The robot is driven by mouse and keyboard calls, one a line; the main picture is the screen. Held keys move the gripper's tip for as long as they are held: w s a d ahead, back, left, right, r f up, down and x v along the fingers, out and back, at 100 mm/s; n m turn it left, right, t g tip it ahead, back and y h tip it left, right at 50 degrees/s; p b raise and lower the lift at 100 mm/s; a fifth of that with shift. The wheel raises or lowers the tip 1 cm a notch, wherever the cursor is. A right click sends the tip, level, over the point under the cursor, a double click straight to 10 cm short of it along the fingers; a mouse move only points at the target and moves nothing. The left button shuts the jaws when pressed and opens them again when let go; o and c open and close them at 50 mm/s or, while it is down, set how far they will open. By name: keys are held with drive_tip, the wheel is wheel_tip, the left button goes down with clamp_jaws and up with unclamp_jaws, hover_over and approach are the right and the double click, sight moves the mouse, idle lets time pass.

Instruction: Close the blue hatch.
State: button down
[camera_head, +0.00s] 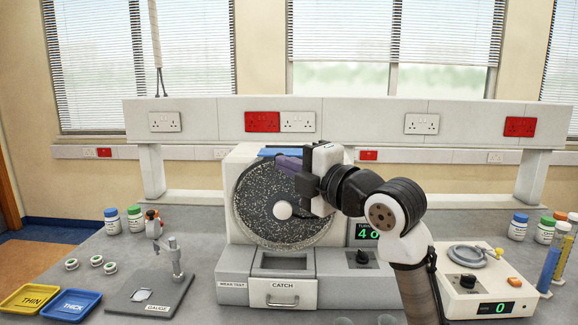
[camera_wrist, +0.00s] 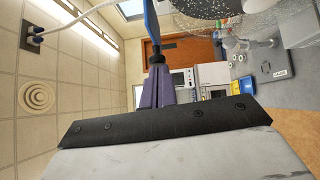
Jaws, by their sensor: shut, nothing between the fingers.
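The blue hatch (camera_head: 283,151) shows as a narrow strip at the top of the round speckled drum (camera_head: 262,208) on the white machine. In the wrist view the blue hatch (camera_wrist: 151,22) is a thin panel seen nearly edge-on, beside the clear drum. My gripper (camera_head: 279,161) is shut and empty, its purple fingers pointing left just below the blue strip in the head view. In the wrist view the dark fingertips of my gripper (camera_wrist: 157,57) meet the end of the blue panel in the picture; I cannot tell whether they touch. My gripper and wrist hide part of the drum's upper right.
A CATCH drawer (camera_head: 283,294) sits below the drum, and a green display (camera_head: 367,231) stands right of it. A gauge stand (camera_head: 150,285), yellow tray (camera_head: 30,298) and blue tray (camera_head: 75,304) lie left. A balance (camera_head: 482,275) and bottles stand right.

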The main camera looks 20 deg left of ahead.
sight(291, 155)
drive_tip(key=w, duration=0.1)
drive_tip(key=w+a, duration=0.1)
drive_tip(key=w, duration=0.3)
drive_tip(key=shift+w+a+b, duration=0.1)
drive_tip(key=shift+a+b, duration=0.2)
drive_tip(key=shift+w+d+r, duration=0.1)
drive_tip(key=shift+w+r, duration=0.05)
